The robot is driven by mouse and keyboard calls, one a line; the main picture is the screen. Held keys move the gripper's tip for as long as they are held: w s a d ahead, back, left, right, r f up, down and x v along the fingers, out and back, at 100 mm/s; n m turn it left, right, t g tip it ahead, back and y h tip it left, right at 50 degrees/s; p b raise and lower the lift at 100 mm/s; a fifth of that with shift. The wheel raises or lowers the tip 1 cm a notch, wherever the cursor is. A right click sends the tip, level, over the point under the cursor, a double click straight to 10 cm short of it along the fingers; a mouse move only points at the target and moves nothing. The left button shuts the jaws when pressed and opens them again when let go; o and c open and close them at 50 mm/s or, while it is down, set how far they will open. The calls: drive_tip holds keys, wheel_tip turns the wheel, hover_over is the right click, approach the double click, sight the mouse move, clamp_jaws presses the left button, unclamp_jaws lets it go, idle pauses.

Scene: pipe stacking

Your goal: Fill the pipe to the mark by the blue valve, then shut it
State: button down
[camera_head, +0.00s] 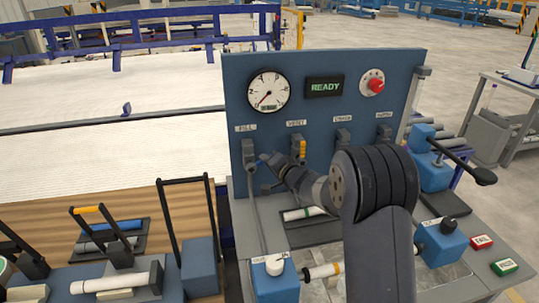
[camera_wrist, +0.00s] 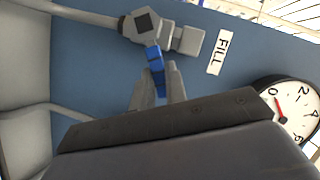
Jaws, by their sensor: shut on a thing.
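The blue valve handle (camera_wrist: 155,58) sits on the grey valve body (camera_wrist: 140,27) beside the FILL label (camera_wrist: 220,52). My gripper's fingers (camera_wrist: 155,88) are shut on this handle. In the head view my gripper (camera_head: 268,163) reaches the FILL valve (camera_head: 249,153) at the left of the blue panel; the handle is mostly hidden there. The round gauge (camera_head: 269,92) has its red needle pointing to the lower left, and it shows partly in the wrist view (camera_wrist: 285,112). A white pipe with a green band (camera_head: 303,213) lies behind my arm. I cannot make out a fill mark.
The display (camera_head: 324,86) reads READY, with a red knob (camera_head: 376,86) beside it. Blue end blocks (camera_head: 275,282) and (camera_head: 443,242) stand at the bench front. Red (camera_head: 481,242) and green (camera_head: 505,267) buttons are at right.

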drive_tip(key=a+r+n+h+b, duration=0.1)
drive_tip(key=n+b, duration=0.1)
drive_tip(key=b, duration=0.1)
drive_tip(key=s+a+r+n+h+b, duration=0.1)
drive_tip(key=a+n+h+b, duration=0.1)
drive_tip(key=n+b, duration=0.1)
drive_tip(key=a+n+h+b, duration=0.2)
drive_tip(key=n+b, duration=0.1)
drive_tip(key=b, duration=0.2)
drive_tip(key=shift+s+r, duration=0.25)
drive_tip(key=shift+r, duration=0.15)
drive_tip(key=shift+r+n+h+b, duration=0.15)
drive_tip(key=shift+n+h+b, duration=0.15)
drive_tip(key=shift+b, duration=0.1)
drive_tip(key=c, duration=1.4)
unclamp_jaws()
drive_tip(key=shift+c, duration=0.2)
drive_tip(key=b+v, duration=0.2)
drive_tip(key=v, duration=0.8)
drive_tip(key=shift+s, duration=0.4)
drive_tip(key=shift+w, duration=0.1)
